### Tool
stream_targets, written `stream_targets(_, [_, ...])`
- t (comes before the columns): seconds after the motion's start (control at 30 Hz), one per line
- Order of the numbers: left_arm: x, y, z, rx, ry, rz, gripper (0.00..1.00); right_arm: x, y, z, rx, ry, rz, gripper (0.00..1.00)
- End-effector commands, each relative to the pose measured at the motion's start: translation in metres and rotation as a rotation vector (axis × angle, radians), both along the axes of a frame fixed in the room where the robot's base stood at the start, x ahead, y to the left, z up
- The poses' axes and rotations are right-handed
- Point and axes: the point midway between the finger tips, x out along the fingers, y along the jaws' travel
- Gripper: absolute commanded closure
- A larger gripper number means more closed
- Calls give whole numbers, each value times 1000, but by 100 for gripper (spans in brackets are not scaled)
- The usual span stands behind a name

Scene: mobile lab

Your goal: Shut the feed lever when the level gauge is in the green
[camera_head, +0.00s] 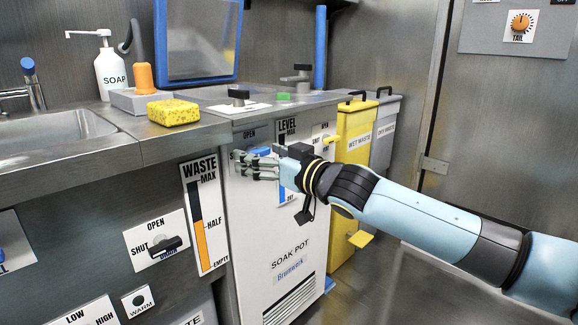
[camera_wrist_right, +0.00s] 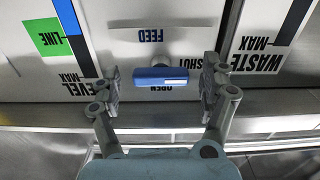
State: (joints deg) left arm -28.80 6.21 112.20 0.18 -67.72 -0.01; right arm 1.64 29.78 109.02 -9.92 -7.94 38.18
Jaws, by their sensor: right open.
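The blue feed lever (camera_wrist_right: 160,77) is on the white soak pot panel, beside its OPEN and SHUT labels. It also shows in the head view (camera_head: 260,151), partly behind my fingers. My right gripper (camera_wrist_right: 160,88) is open, with one finger on each side of the lever and a gap visible at both sides. In the head view, my right gripper (camera_head: 255,165) is at the panel front. The level gauge (camera_wrist_right: 71,18) appears upside down in the wrist view; its blue column ends beside the green LINE mark (camera_wrist_right: 48,38). In the head view my gripper hides the gauge's middle.
The waste gauge (camera_head: 204,215) and a black OPEN/SHUT drain lever (camera_head: 168,246) are left of the soak pot. A yellow wet waste bin (camera_head: 355,135) stands to its right. A yellow sponge (camera_head: 173,112) lies on the counter edge above. Open floor lies at the lower right.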

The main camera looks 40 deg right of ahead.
Motion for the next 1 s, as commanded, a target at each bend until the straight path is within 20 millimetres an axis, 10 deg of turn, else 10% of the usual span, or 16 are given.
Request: stream_targets(1.0, [1,0,0,0,-1,0,60,-109,-8,-1,-2,1,2,21])
